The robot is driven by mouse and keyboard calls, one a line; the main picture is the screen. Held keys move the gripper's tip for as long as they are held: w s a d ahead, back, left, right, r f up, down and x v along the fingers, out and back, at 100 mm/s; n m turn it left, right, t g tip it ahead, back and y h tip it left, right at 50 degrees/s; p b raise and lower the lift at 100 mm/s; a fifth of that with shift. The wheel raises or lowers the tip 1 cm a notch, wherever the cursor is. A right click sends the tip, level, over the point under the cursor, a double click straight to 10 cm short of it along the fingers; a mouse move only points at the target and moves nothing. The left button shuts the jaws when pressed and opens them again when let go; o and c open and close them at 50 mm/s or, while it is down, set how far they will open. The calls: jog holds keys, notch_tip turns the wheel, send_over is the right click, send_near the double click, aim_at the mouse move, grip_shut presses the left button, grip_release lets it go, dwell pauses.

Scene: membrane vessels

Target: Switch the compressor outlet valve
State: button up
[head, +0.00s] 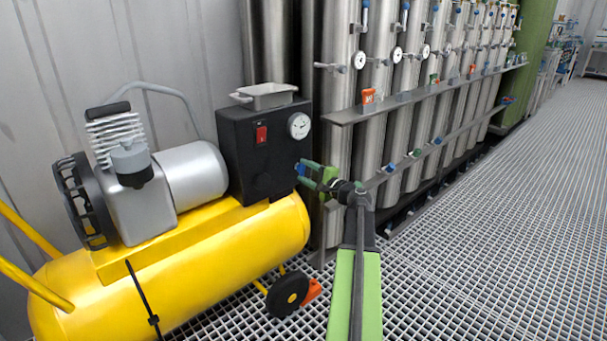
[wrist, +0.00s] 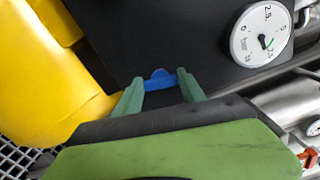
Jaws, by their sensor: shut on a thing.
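The compressor is a yellow tank (head: 215,262) with a black control box (head: 252,150) on its right end. The outlet valve's blue handle (head: 300,169) sits low on the right side of the box. It also shows in the wrist view (wrist: 158,83). My gripper (head: 306,174) reaches up to it from the right. In the wrist view, its two green fingers (wrist: 159,77) stand on either side of the blue handle and are shut on it. The handle's lower part and the valve body are hidden.
A round pressure gauge (head: 299,125) and a red switch (head: 261,133) are on the box. A grey tray (head: 265,95) lies on top. Tall steel vessels (head: 375,85) with a rail (head: 430,98) stand close behind on the right. The grating floor (head: 500,220) at right is clear.

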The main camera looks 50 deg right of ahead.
jog(key=shift+w+n, duration=0.1)
jog(key=shift+n, duration=0.2)
dwell(0.4)
jog(key=o, duration=1.3)
jog(key=shift+o, duration=0.3)
jog(key=shift+s, duration=0.2)
jog(key=s+a, duration=0.1)
jog(key=s, duration=1.6)
jog(key=shift+a, duration=0.1)
